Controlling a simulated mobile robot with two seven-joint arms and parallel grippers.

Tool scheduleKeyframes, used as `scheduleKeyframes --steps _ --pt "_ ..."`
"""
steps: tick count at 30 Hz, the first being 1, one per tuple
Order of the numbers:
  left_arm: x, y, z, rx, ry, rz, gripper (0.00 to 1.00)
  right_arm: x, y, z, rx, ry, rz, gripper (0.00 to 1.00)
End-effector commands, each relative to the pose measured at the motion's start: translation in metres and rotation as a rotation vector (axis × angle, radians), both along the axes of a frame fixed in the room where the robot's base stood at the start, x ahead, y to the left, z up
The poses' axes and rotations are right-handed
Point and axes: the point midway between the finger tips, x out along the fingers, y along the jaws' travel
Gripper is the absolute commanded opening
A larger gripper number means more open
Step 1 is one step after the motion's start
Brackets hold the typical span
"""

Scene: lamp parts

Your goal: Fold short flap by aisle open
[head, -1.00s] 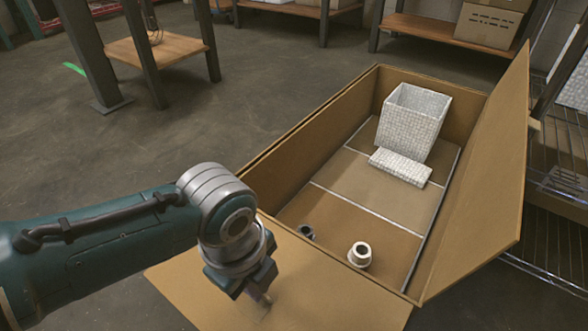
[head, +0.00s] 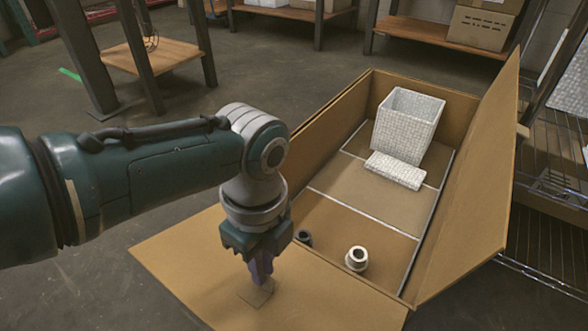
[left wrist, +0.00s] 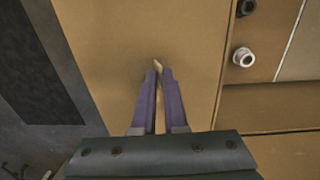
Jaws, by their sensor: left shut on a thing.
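The cardboard box (head: 330,137) stands open. Its short flap (head: 330,300) at the near end is folded outward and slopes away from the opening. My left gripper (head: 262,280) is over this flap, pointing down, with its purple fingers shut on a small tan tab (head: 255,296) at the flap's face. In the left wrist view the fingertips (left wrist: 158,68) nearly meet around a small pale piece, with the flap (left wrist: 120,50) behind them. How firmly the tab joins the flap cannot be told. My right gripper is not in view.
Inside the box are a white tiled lampshade (head: 407,120), a white tiled slab (head: 395,170), a pale ring part (head: 357,258) and a dark ring part (head: 303,238). A long flap (head: 475,200) stands up on the right, beside a wire rack (head: 550,210).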

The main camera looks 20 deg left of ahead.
Motion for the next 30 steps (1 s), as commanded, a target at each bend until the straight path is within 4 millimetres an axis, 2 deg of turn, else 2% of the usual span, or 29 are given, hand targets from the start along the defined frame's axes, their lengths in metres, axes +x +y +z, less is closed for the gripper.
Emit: scheduleKeyframes --steps 1,20,21,24,27,30 --pt "0.0073 -0.0032 0.0041 -0.009 -0.022 -0.002 0.0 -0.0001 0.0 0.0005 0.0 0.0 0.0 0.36" --pt "0.0091 -0.0036 0.0052 -0.009 -0.025 -0.002 0.0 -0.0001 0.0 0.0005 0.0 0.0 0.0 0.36" --pt "0.0091 -0.0036 0.0052 -0.009 -0.025 -0.002 0.15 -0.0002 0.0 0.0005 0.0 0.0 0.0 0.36" --pt "0.0085 -0.0034 0.0048 -0.009 -0.023 -0.002 0.26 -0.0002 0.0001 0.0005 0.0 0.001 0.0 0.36" --pt "0.0078 -0.0031 0.0043 -0.008 -0.022 -0.002 0.36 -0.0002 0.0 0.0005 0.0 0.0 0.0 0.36" --pt "0.0071 -0.0028 0.004 -0.007 -0.02 -0.002 0.36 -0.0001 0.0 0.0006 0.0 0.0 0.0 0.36"
